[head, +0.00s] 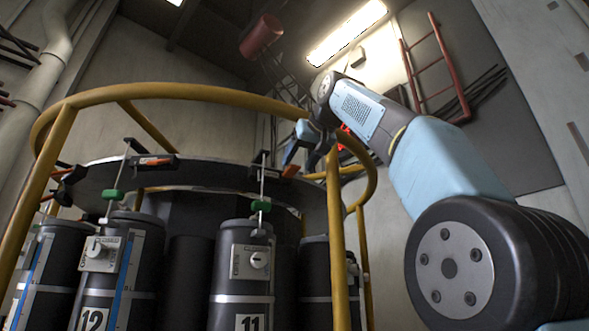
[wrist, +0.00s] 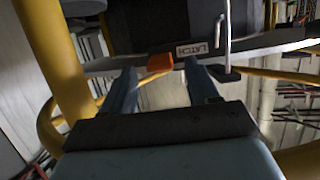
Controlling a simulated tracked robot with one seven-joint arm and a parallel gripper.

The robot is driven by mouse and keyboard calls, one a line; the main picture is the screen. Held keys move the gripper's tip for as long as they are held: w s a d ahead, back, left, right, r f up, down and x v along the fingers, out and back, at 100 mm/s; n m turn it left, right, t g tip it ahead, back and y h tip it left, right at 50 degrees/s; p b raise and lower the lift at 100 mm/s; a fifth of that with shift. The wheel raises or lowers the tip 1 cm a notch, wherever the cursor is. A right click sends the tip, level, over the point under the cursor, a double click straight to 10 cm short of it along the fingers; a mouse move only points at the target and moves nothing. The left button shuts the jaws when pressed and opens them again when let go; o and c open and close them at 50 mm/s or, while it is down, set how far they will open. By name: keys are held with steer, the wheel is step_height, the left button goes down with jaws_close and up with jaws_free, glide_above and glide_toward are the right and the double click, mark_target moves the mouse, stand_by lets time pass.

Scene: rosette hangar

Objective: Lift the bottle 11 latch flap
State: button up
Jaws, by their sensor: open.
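Bottle 11 (head: 241,272) is a dark upright cylinder with a pale band and a number label, hanging below the grey ring plate in the head view. Its latch (head: 265,168) is a black block on the plate edge, with an orange flap (head: 291,170) at its right end. In the wrist view the orange flap (wrist: 160,63) lies just past the fingertips, roughly midway between them. An upside-down LATCH label (wrist: 191,48) is beside it. My gripper (wrist: 162,72) is open and empty, its two blue fingers apart. In the head view my gripper (head: 293,151) is just above the flap; contact cannot be told.
A yellow guard rail (head: 190,91) circles the plate, and a yellow post (head: 337,240) stands right of bottle 11. Bottle 12 (head: 105,275) is to the left with its own latch (head: 152,160). A metal rod (wrist: 222,35) stands near the right finger.

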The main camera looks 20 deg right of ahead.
steer(key=v, duration=0.9)
steer(key=shift+s, duration=0.2)
step_height(320, 180, down, 27)
steer(key=w+d+m+g, duration=0.1)
steer(key=w+d+g, duration=0.1)
steer(key=g, duration=0.2)
steer(key=s+f+g, duration=0.1)
steer(key=s+f, duration=0.3)
steer(key=f, duration=0.9)
steer(key=s+a+f+g+h, duration=0.1)
steer(key=s+f, duration=0.3)
steer(key=f, duration=0.9)
steer(key=s+a+f+g+h, duration=0.1)
steer(key=s+f, duration=0.3)
steer(key=f, duration=0.9)
steer(key=shift+s+f+m+g, duration=0.3)
steer(key=shift+s+f+g, duration=0.1)
steer(key=shift+g, duration=0.4)
